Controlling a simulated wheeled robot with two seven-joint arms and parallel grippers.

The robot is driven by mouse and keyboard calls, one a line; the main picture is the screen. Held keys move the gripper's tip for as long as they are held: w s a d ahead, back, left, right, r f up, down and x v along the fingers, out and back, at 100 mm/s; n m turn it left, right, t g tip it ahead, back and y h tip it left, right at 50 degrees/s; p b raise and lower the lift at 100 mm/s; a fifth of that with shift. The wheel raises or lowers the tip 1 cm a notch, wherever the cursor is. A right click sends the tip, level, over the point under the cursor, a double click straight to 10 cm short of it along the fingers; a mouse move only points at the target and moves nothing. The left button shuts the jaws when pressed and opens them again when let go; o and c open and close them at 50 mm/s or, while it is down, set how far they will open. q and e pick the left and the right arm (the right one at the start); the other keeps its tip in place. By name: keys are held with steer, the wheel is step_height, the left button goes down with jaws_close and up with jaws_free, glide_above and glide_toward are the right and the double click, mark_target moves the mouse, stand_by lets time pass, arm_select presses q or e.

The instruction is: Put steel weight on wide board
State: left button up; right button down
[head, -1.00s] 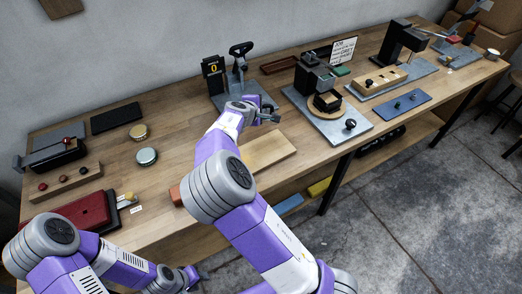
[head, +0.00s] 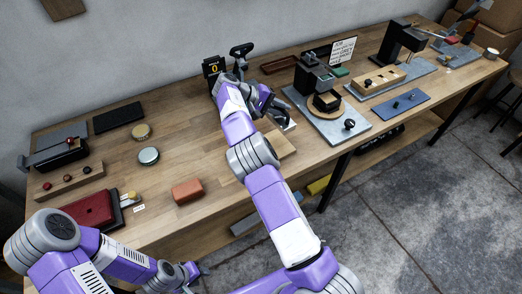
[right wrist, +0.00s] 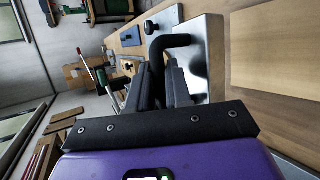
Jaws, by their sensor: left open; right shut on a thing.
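The steel weight is a shiny metal block (head: 287,122) with a black handle. My right gripper (head: 268,104) is shut on it. In the right wrist view the black handle (right wrist: 168,42) shows at the fingers of my right gripper (right wrist: 163,85), with the bright steel body (right wrist: 212,62) beyond. The wide board (head: 277,147) is a pale flat board on the bench, partly hidden by my right arm; it shows bare in the right wrist view (right wrist: 275,50). The weight appears close to the board's far edge; contact cannot be told. My left gripper (head: 192,275) is open and empty off the bench's front.
An orange-brown block (head: 187,190) lies left of the board. A lever device (head: 240,55) with a yellow "0" display (head: 214,70) stands behind my right gripper. A grey plate with a black device (head: 345,125) stands to the right. Bench (head: 190,155) left of my right arm is mostly clear.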

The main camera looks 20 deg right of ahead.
steer(key=shift+s+r+m+g, duration=0.2)
steer(key=shift+s+m+g, duration=0.2)
steer(key=shift+m, duration=0.1)
steer(key=shift+s+f, duration=0.15)
steer(key=shift+f, duration=0.25)
step_height(320, 180, down, 9)
steer(key=shift+f+b, duration=0.15)
steer(key=shift+b, duration=0.75)
steer(key=c, duration=1.4)
jaws_free()
steer(key=shift+f, duration=0.15)
arm_select(q)
steer(key=shift+f, duration=0.8)
arm_select(e)
steer(key=o, duration=0.3)
steer(key=shift+o, duration=0.2)
steer(key=shift+a, duration=0.1)
